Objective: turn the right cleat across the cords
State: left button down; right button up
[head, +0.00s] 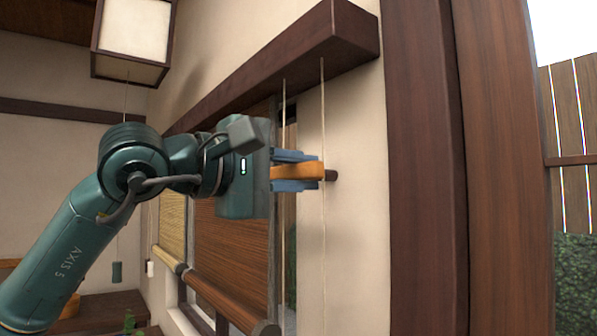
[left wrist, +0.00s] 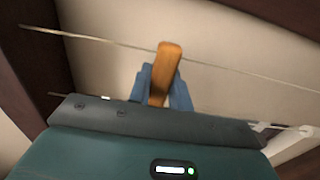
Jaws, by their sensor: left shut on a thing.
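The right cleat (head: 313,171) is an orange wooden bar on a dark peg (head: 331,175) at the cream wall. It lies about level in the head view. My left gripper (head: 295,171) is shut on it, one blue finger above and one below. In the left wrist view the cleat (left wrist: 167,60) stands up between the blue fingers (left wrist: 161,88), its end overlapping the upper cord (left wrist: 100,40). In the head view the right cord (head: 322,110) passes at the cleat's end, and the left cord (head: 284,110) runs behind the gripper. Contact with the cords is unclear. My right gripper is out of view.
A dark beam (head: 275,62) runs above the cords. A brown blind (head: 232,245) with a rolled lower edge hangs behind my gripper. A thick wooden post (head: 430,180) stands right of the cleat. A lantern (head: 135,30) hangs at upper left.

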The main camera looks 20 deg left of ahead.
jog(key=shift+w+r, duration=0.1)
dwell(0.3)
pick_arm(q)
jog(key=c, duration=1.3)
grip_release()
jog(key=shift+s+a, duration=0.35)
jog(key=shift+s, duration=0.05)
jog(key=b+v, duration=0.3)
jog(key=v, duration=0.9)
jog(key=shift+s, duration=0.1)
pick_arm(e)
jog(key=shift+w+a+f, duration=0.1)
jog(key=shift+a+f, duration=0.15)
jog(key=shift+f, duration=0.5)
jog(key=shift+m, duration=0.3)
